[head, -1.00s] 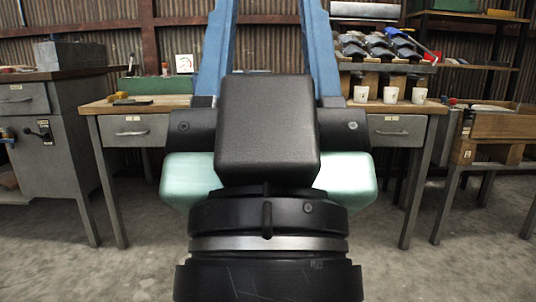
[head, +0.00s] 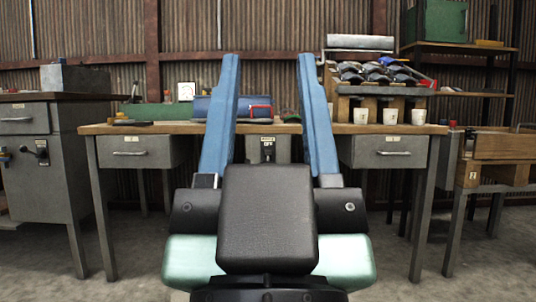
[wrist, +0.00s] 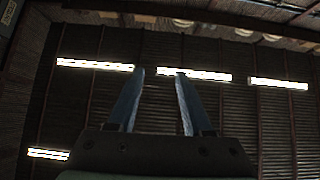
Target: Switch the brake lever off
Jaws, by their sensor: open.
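My gripper (head: 268,60) points up and away in the head view. Its two blue fingers are spread apart with nothing between them. The wrist view also shows the fingers (wrist: 160,74) apart and empty against the ceiling. A small lever switch with a black handle (head: 41,148) sits on the front of the grey cabinet at the left, away from my gripper. A grey box with a label and a dark fitting (head: 267,149) hangs under the middle of the workbench and shows between my fingers. I cannot tell for certain which of these is the brake lever.
The wooden workbench (head: 190,129) stands ahead, with drawers (head: 138,152) on both sides. On it are a blue cylinder, a green box (head: 150,112), several white cups (head: 390,116) and a parts rack. The grey cabinet (head: 28,118) stands left, a wooden bench (head: 505,146) right.

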